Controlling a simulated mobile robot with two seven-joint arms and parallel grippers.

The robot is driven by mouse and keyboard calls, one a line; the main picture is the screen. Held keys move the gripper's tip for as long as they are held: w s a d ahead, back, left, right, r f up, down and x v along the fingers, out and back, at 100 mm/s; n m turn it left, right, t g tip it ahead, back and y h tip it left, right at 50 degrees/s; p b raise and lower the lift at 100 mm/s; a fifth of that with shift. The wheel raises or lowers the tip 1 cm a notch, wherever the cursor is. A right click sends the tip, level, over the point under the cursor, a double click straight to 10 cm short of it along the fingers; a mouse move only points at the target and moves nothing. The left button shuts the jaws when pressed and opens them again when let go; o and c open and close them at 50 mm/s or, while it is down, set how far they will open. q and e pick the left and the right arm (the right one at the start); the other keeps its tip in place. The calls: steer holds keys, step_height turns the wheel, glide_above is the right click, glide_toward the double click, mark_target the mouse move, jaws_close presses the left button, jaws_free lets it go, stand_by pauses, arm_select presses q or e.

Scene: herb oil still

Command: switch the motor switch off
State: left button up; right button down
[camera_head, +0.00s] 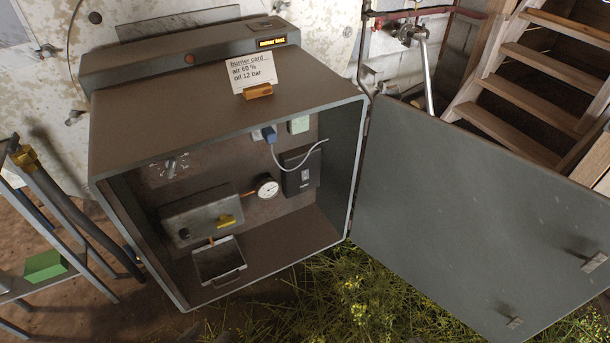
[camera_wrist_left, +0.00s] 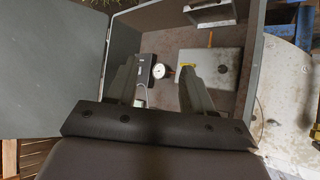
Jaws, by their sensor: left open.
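The motor switch appears to be the dark box (camera_head: 301,172) on the back wall inside the open cabinet, right of a round gauge. A small pale toggle shows on its face; its position is too small to tell. The dark box also shows in the left wrist view (camera_wrist_left: 144,72), upside down, partly behind a finger. My left gripper (camera_wrist_left: 158,74) is open and empty, its fingers apart and pointing toward the cabinet's inside, with the gauge showing between them. I cannot make out my left gripper in the head view. My right gripper is not in view.
The cabinet (camera_head: 227,110) has its door (camera_head: 480,210) swung open to the right. Inside are the gauge (camera_head: 267,187), a grey box with a yellow handle (camera_head: 226,221), a white cable (camera_head: 290,169) and a tray (camera_head: 219,262). A card (camera_head: 251,72) stands on top.

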arm_select(q)
jaws_close()
stand_by(1.5)
